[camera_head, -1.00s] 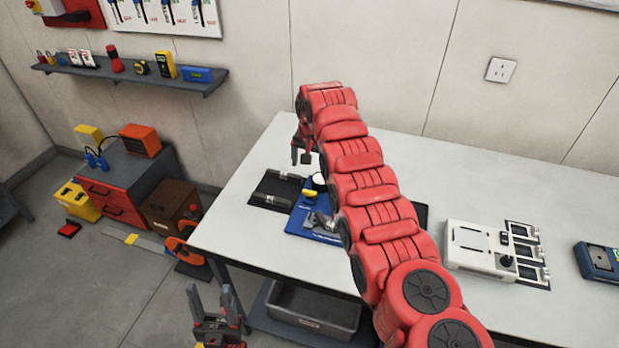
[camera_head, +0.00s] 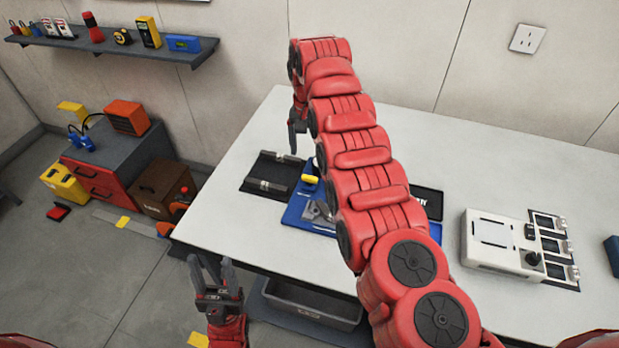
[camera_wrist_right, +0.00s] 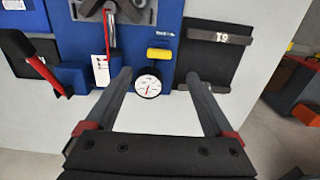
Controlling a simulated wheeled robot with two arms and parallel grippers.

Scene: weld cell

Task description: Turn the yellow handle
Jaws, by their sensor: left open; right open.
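The yellow handle (camera_head: 309,179) is a short bar on a blue fixture board (camera_head: 297,212) on the white table. In the right wrist view the yellow handle (camera_wrist_right: 159,54) lies crosswise just above a round white gauge (camera_wrist_right: 148,84). My right gripper (camera_head: 297,140) is open above the table, near the back of the board. In its wrist view, the open jaws (camera_wrist_right: 158,76) frame the gauge, with the handle just past the fingertips and nothing between them touching. My left gripper (camera_head: 211,272) is open and empty, low before the table's front edge. My right arm hides part of the board.
A black tray (camera_head: 262,187) lies left of the board. A red-handled tool (camera_wrist_right: 35,62) and a white tag (camera_wrist_right: 101,70) show beside the gauge. A white control box (camera_head: 492,240) stands at right. A grey bin (camera_head: 312,303) sits below the table.

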